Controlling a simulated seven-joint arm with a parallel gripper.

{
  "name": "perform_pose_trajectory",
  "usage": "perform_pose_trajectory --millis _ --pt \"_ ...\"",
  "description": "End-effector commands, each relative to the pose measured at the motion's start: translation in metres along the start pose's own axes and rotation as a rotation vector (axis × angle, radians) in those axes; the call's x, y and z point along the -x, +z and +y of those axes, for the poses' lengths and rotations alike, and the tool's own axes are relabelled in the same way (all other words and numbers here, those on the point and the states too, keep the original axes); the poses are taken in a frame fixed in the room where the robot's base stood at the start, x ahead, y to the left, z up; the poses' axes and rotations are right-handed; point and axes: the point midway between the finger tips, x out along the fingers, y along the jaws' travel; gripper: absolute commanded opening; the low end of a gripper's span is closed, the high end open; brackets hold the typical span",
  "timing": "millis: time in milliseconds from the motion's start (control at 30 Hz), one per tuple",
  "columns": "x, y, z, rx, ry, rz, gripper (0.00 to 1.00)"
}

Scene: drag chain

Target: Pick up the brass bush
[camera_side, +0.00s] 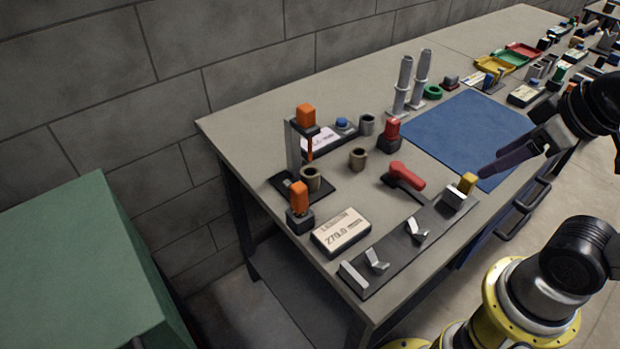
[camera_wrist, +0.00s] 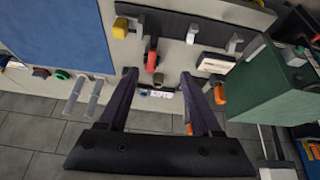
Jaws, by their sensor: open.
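Short hollow brown cylinders stand on the bench in the side view. One brass-coloured bush (camera_side: 358,157) stands free between the press-like stand and the red-handled lever. A similar bush (camera_side: 310,178) sits under the orange-topped stand, and a greyer one (camera_side: 366,125) stands farther back. I cannot tell for certain which is the brass bush. My gripper (camera_side: 484,172) is above the front of the blue mat, right of these bushes and apart from them. In the wrist view my gripper (camera_wrist: 158,73) is open, with nothing held between its fingers. The bushes are too small there to tell apart.
A red-handled lever (camera_side: 405,177), a dark rail with metal clips (camera_side: 408,237) and a display box (camera_side: 341,232) lie near the front. The orange-topped stand (camera_side: 293,148) and two grey posts (camera_side: 403,85) stand tall. The blue mat (camera_side: 455,130) is clear.

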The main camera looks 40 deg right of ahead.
Motion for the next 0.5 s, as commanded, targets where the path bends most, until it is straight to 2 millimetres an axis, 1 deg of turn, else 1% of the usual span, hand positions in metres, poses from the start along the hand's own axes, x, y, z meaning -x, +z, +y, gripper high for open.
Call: perform_pose_trajectory --millis 67,167,267,367,400,467,500 --pt "0.002 -0.003 -0.003 0.093 -0.015 0.008 0.66" --pt "0.011 -0.021 -0.012 0.263 -0.055 0.046 0.66" --pt "0.013 -0.046 -0.024 0.445 -0.114 0.065 0.66" --pt "0.010 -0.077 -0.036 0.615 -0.182 0.083 0.66" --pt "0.006 -0.091 -0.041 0.680 -0.211 0.091 0.66" --pt "-0.002 -0.112 -0.048 0.773 -0.258 0.106 0.66" --pt "-0.010 -0.127 -0.052 0.832 -0.290 0.118 0.66"
